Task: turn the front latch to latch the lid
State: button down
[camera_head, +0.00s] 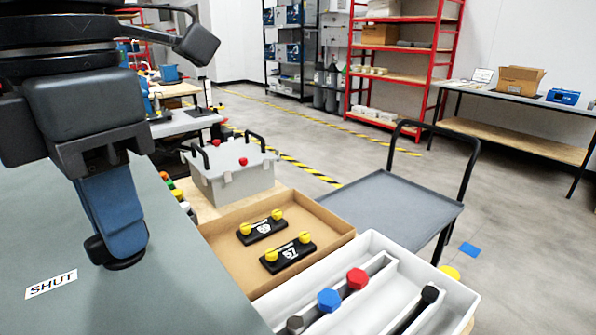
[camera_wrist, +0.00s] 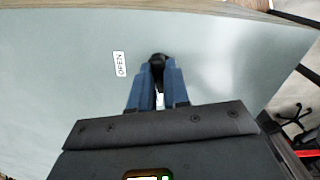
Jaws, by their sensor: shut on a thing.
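The lid (camera_head: 175,285) is a grey-green flat panel at the left of the head view. It also fills much of the wrist view (camera_wrist: 60,80). My gripper (camera_head: 120,240) points down at the panel with its blue fingers closed on the black front latch (camera_head: 124,264). The latch shows dark between the fingertips in the wrist view (camera_wrist: 158,58); most of it is hidden by the fingers. A white "SHUT" label (camera_head: 51,284) lies to the left of the latch in the head view.
A brown tray (camera_head: 220,232) with black parts and yellow knobs stands right of the panel. A white bin (camera_head: 460,305) holds coloured-headed tools. A grey case (camera_head: 235,178) stands behind. A grey cart (camera_head: 390,205) is further right. The panel around the latch is clear.

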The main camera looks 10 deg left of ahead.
jog(key=shift+m, duration=1.3)
jog(key=c, duration=1.1)
grip_release()
jog(key=shift+r, duration=0.15)
notch_tip(320, 180, up, 8)
jog(key=shift+f+b, duration=0.2)
jog(key=shift+b, duration=0.1)
